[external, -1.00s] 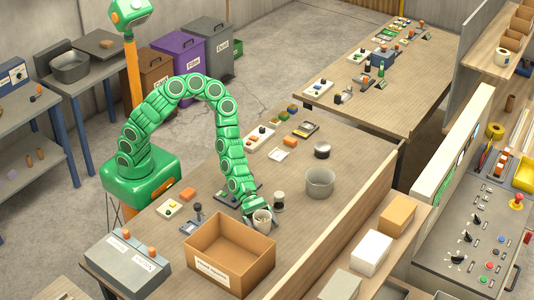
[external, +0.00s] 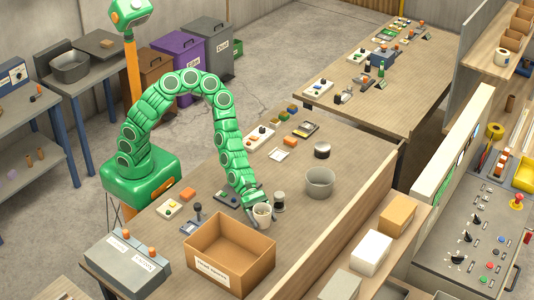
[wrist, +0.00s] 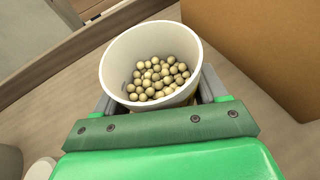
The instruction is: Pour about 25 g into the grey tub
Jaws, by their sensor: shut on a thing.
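The grey tub (external: 320,183) stands on the wooden table, right of my gripper in the external view. Its inside is mostly hidden. My gripper (external: 258,211) is shut on a white cup (external: 262,216), between the cardboard box and a small dark-topped container. In the wrist view the cup (wrist: 113,62) sits between my fingers (wrist: 155,92), roughly upright. Many pale beige balls (wrist: 160,78) lie in its lower part. I cannot tell the gap under the cup.
An open cardboard box (external: 232,248) stands just in front of the cup. The dark-topped container (external: 279,201) stands between cup and tub. A dark-topped round pot (external: 322,149) is behind the tub. A wooden partition (external: 345,215) runs along the table's right side.

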